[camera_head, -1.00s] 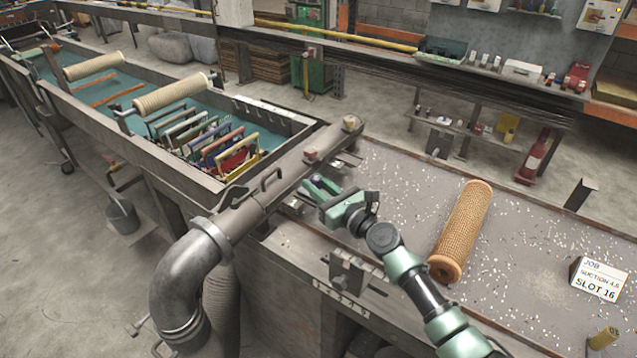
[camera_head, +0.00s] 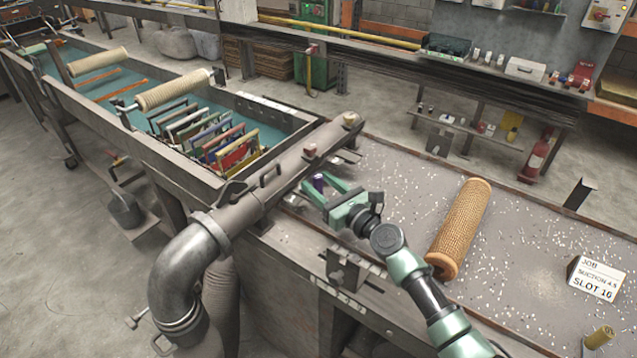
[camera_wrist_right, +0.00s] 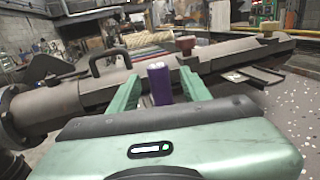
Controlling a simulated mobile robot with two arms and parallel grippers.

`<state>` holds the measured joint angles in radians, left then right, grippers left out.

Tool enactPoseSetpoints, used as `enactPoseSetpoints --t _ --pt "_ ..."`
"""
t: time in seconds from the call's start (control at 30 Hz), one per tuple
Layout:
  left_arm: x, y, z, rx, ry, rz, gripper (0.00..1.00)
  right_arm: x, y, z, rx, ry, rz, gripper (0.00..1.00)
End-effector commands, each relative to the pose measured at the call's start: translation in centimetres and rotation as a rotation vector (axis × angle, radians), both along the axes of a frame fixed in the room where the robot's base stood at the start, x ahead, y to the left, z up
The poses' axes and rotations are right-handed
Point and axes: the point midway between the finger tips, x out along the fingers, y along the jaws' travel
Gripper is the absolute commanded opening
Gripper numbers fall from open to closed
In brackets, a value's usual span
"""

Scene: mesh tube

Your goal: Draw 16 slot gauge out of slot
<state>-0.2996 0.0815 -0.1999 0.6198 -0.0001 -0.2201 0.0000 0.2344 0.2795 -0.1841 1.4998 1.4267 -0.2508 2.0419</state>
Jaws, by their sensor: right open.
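A short purple cylinder (camera_head: 318,182) with a paler top stands upright beside the grey slotted pipe (camera_head: 270,196); I take it for the slot gauge's handle. It also shows in the right wrist view (camera_wrist_right: 160,84). My right gripper (camera_head: 322,185) reaches toward the pipe with its two green fingers open. In the right wrist view (camera_wrist_right: 160,78) the fingers lie on either side of the cylinder, with gaps. The cylinder's lower end is hidden behind the gripper body, so I cannot see how it sits in a slot. My left gripper is not in view.
A tan mesh tube (camera_head: 461,228) lies on the chip-strewn bench (camera_head: 515,235). A job card (camera_head: 597,279) reading "SLOT 16" stands at the right. A tank (camera_head: 120,82) with several coloured frames lies beyond the pipe. A clamp-like fixture (camera_head: 348,268) is on the bench's front edge.

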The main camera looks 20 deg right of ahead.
Motion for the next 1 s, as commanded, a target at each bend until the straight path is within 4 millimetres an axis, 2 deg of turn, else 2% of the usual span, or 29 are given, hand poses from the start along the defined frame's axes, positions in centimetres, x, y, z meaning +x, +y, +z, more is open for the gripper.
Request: enactPoseSetpoints --t 0.2,0.4,0.57,1.0 --pt "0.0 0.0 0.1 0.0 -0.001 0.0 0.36 -3.5 -1.5 -0.2 -0.003 0.001 -0.001 0.48" --pt "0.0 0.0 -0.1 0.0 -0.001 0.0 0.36 -6.0 -2.5 -0.1 0.0 0.001 -0.001 0.48" --pt "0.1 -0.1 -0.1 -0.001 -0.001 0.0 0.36 -6.6 -2.7 0.0 0.0 0.0 0.0 0.48" --pt "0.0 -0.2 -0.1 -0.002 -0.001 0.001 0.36 -6.6 -2.7 0.0 0.0 0.0 0.0 0.48"
